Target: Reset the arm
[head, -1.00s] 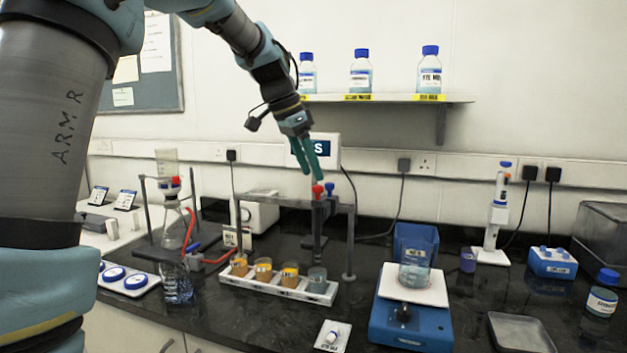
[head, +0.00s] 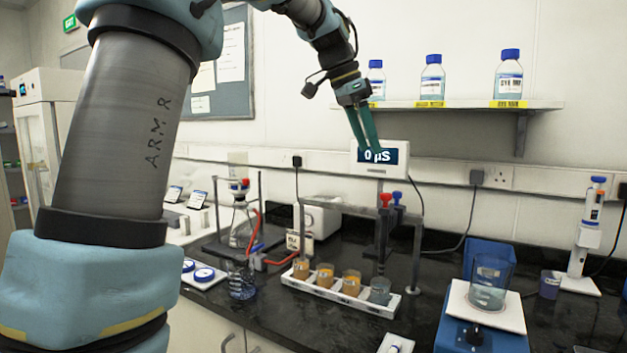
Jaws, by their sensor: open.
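My gripper (head: 367,150) is at the upper middle of the head view, with its green fingers pointing down and slightly right. The fingers are apart and nothing shows between them. They hang in the air in front of a white meter (head: 390,168) that reads "0 µS", partly covering its left side. My arm is raised and reaches from the left, well above the bench.
A shelf (head: 470,105) with bottles is right of my gripper.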

